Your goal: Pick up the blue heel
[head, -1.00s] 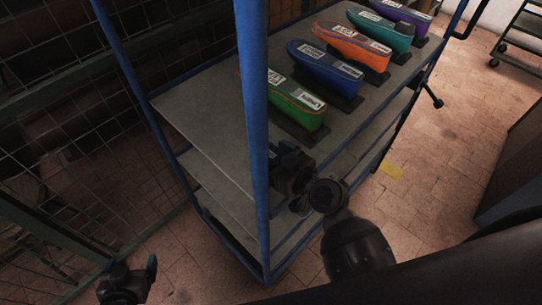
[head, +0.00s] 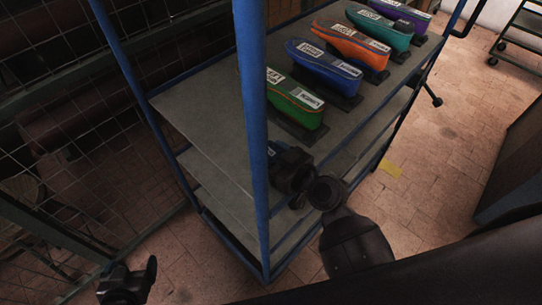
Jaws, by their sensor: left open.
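The blue heel (head: 323,67) lies on a dark holder on the cart's top shelf, between the green heel (head: 297,101) and the orange heel (head: 352,45). It has a white label at each end. My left gripper (head: 131,272) is open and empty at the bottom left, low and outside the cart, far from the blue heel. My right gripper (head: 280,156) is over the near edge of the top shelf, nearer than the green heel. It is partly hidden by the blue post, and its fingers do not show clearly.
A teal heel (head: 382,29) and a purple heel (head: 405,14) stand farther back in the row. A blue cart post (head: 252,130) rises in front of the shelf. The top shelf's left part (head: 200,110) is bare. A wire mesh fence is at left.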

